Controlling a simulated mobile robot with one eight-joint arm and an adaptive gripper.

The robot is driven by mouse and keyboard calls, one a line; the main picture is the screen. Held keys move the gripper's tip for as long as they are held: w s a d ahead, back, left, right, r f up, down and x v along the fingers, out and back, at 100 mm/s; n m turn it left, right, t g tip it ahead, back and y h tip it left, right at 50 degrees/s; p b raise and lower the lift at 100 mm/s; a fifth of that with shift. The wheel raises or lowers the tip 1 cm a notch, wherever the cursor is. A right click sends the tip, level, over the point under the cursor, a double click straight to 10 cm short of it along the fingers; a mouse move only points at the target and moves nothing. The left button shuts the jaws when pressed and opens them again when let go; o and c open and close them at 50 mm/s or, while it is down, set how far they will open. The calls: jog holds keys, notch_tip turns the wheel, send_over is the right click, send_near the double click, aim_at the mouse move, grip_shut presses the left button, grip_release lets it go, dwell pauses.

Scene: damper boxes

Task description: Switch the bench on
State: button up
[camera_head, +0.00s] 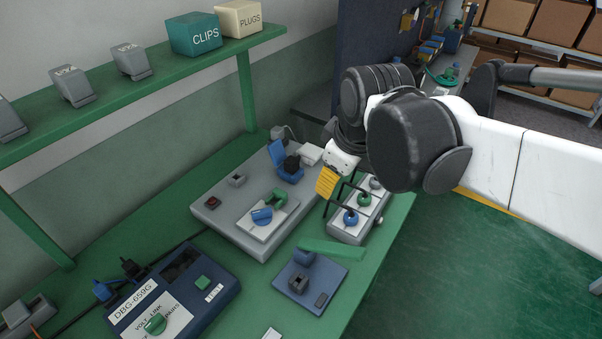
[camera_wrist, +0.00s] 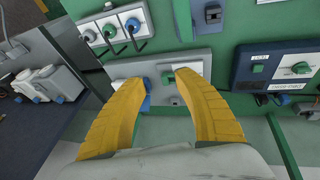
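A grey bench unit (camera_head: 255,175) lies on the green bench. It carries a small red switch (camera_head: 213,202) at its left corner and a plate with a blue knob (camera_head: 262,216) and a green knob (camera_head: 279,196). A blue open-lidded socket (camera_head: 278,152) with a black plug stands at its far end. My gripper (camera_head: 326,183) hangs above the unit's right side, apart from it. In the wrist view its yellow fingers (camera_wrist: 162,88) are spread with nothing between them, and the grey unit (camera_wrist: 190,57) lies beyond. The red switch is not clear in the wrist view.
A box with several knobs (camera_head: 348,233) stands right of the unit. A blue plate (camera_head: 325,270) with a green bar lies in front, and a navy DBG-659G box (camera_head: 215,268) at front left. A green shelf (camera_head: 170,88) with boxes and grey clips runs along the wall.

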jog(key=w+a+f+n+g, duration=0.1)
jog(key=w+a+n, duration=0.2)
jog(key=w+a, duration=0.15)
jog(key=n+g+h+p, duration=0.1)
jog(key=n+g, duration=0.2)
jog(key=n, duration=0.5)
send_near(261, 211)
jog(key=shift+w, duration=0.25)
notch_tip(261, 211, down, 11)
jog(key=b, duration=0.3)
jog(key=shift+r, duration=0.15)
grip_shut()
